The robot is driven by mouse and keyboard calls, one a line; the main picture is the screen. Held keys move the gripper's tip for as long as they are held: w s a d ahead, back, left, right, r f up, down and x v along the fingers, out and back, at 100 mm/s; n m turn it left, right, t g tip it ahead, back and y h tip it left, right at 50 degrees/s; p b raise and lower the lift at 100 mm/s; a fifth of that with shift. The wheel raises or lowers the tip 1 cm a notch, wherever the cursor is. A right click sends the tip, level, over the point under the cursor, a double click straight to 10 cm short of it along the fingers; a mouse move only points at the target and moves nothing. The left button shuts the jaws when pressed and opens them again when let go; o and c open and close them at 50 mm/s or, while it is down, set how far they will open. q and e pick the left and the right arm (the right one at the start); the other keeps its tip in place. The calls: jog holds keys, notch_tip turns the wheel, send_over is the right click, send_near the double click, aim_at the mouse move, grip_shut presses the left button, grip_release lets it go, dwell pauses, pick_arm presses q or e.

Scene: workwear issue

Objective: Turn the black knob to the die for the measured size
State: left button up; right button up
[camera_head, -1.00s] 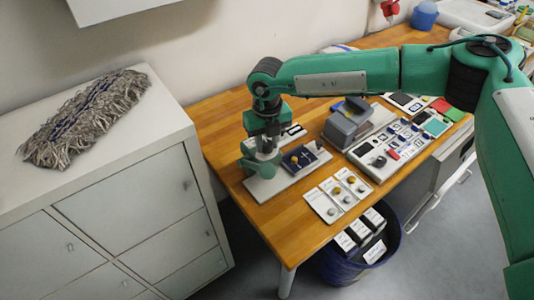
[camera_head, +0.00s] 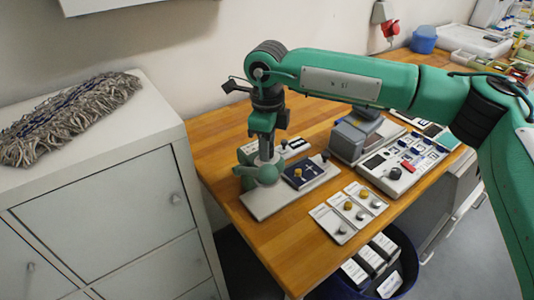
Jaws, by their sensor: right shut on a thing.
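A green press (camera_head: 247,170) stands on a light grey base plate (camera_head: 268,208) near the left end of the wooden table. A black knob (camera_head: 395,173) sits on the front corner of a white panel, to the right and apart from the gripper. A small dark knob-like part (camera_head: 325,155) shows beside the blue plate. My left gripper is out of view.
White cards (camera_head: 333,224) with brass and silver buttons lie at the front edge. A grey device (camera_head: 347,140) stands behind them. A blue bin (camera_head: 408,270) with labelled boxes is below. A white cabinet (camera_head: 90,180) with a mop head (camera_head: 65,117) is left.

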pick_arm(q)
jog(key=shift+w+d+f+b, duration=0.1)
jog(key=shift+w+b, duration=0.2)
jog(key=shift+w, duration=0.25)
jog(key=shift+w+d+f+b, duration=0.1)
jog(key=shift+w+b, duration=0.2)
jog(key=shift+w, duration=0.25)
pick_arm(e)
jog(key=shift+n, duration=1)
jog(key=o, duration=1)
jog(key=shift+r, duration=0.1)
jog(key=shift+r, duration=0.35)
pick_arm(q)
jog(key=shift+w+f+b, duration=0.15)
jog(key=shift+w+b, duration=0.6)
jog(key=shift+b, duration=0.1)
pick_arm(e)
notch_tip(320, 180, up, 13)
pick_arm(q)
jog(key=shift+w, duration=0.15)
pick_arm(e)
jog(key=shift+w, duration=0.1)
